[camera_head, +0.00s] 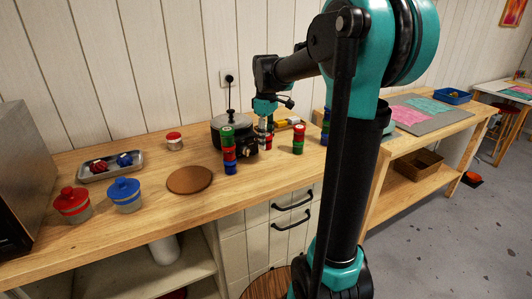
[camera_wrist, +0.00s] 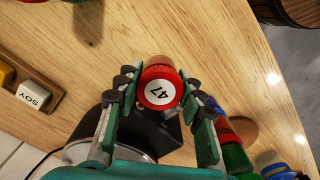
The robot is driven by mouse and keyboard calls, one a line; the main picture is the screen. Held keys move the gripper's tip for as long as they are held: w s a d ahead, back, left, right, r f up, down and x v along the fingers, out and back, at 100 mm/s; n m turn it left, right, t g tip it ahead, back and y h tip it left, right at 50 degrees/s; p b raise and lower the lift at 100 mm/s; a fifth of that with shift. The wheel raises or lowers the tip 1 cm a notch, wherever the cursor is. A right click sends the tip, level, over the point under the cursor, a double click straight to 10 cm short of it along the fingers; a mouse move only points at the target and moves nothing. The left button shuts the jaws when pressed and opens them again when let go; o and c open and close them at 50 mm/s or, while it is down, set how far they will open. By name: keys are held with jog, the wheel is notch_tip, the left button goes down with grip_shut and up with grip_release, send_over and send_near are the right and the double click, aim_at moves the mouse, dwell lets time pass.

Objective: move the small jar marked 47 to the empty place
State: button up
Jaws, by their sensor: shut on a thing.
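The small jar marked 47 (camera_wrist: 160,92) has a round red lid with a black 47 on a white disc, seen from above in the wrist view. My gripper (camera_wrist: 158,84) is shut on it, with one finger on each side. In the head view my gripper (camera_head: 265,124) points down beside the pot, and red of the jar (camera_head: 268,143) shows just below it. I cannot tell whether the jar touches the table. I cannot make out which spot is the empty place.
A pot on a black burner (camera_head: 216,138) stands close left of my gripper. Stacks of coloured jars stand in front (camera_head: 229,152) and to the right (camera_head: 299,141). A brown round mat (camera_head: 190,180) is bare. A wooden rack (camera_wrist: 42,98) holds a block marked SOY.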

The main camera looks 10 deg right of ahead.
jog(key=shift+f, duration=2.75)
jog(key=o, duration=1.2)
jog(key=shift+f, duration=0.15)
notch_tip(320, 180, up, 12)
jog(key=shift+r, duration=0.2)
jog(key=shift+s, duration=0.1)
